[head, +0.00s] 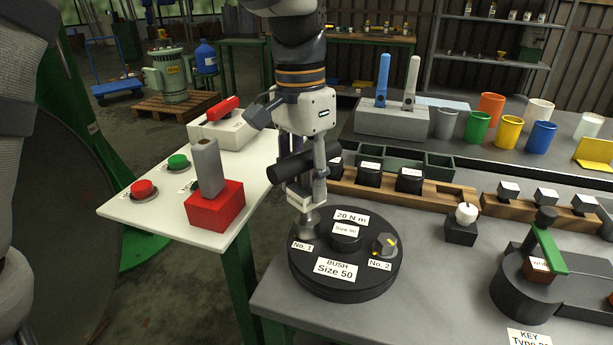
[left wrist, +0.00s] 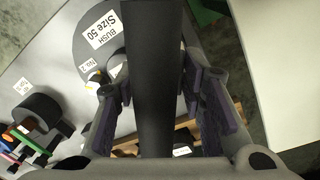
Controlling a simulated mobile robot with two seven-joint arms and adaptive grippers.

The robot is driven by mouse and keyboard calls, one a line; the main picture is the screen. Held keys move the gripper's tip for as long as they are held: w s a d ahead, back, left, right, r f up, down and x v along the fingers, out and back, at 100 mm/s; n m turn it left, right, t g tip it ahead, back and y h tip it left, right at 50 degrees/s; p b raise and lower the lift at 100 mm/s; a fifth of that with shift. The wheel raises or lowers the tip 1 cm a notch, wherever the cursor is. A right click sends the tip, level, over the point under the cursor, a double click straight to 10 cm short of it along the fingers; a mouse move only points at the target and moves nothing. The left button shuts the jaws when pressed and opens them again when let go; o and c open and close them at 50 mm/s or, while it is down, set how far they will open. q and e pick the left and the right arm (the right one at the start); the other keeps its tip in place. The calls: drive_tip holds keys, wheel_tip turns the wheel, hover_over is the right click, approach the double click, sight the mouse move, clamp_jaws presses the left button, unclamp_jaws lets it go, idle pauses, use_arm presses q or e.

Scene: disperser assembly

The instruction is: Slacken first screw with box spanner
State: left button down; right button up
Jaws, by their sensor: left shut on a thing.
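My left gripper (head: 303,165) is shut on the box spanner, around its black handle (head: 287,169). The handle also shows in the left wrist view (left wrist: 154,90) as a dark bar between the finger pads. The spanner's metal lower end (head: 308,224) points down at the No. 1 position of the round black bush fixture (head: 345,284). The first screw is hidden under it, and I cannot tell how fully the spanner sits on it. The second screw (head: 384,246), grey with yellow marks, stands uncovered by the No. 2 label. My right gripper is not in view.
A white side table (head: 140,208) with a red block (head: 215,206) and push buttons is at left. Behind the fixture is a wooden rack (head: 340,184) with black labelled parts. A fixture with a green lever (head: 549,250) stands at right. Bare grey bench (head: 440,295) lies between.

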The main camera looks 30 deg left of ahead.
sight(306, 152)
use_arm(q)
drive_tip(key=shift+r+n, duration=0.1)
drive_tip(key=shift+n, duration=1.1)
drive_tip(key=shift+m, duration=0.3)
drive_tip(key=shift+r, duration=2.5)
